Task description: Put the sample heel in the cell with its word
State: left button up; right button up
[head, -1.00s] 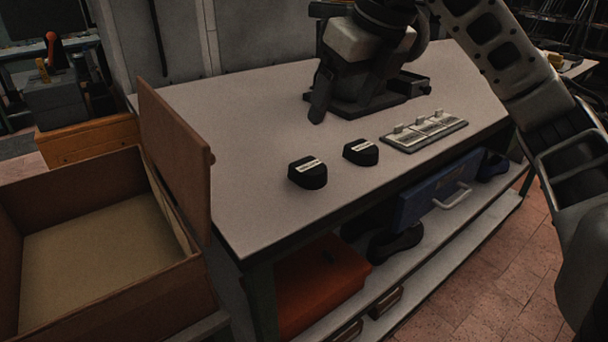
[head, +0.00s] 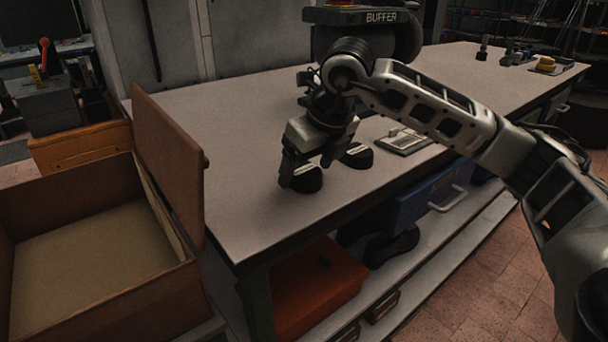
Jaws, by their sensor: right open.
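Two black heels with pale labels stand on the bench: the left heel (head: 308,181) and the right heel (head: 359,159). The labels are too small to read. My right gripper (head: 303,165) is open, pointing down right at the left heel, with a finger at its left side. It covers part of that heel, and I cannot tell whether they touch. A flat grey tray (head: 404,141) lies to the right of the heels, partly hidden by my right arm; its cells' words cannot be read. My left gripper is not in view.
A machine marked BUFFER (head: 380,16) stands behind my arm. A wooden box (head: 70,200) with a raised board (head: 172,160) is at the left of the bench (head: 225,130). The bench's left part is clear. Small items lie at the far right end.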

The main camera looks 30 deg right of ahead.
jog(key=shift+w+f, duration=0.15)
jog(key=shift+f, duration=0.25)
jog(key=c, duration=1.1)
jog(key=shift+c, duration=0.5)
jog(key=shift+r, duration=0.15)
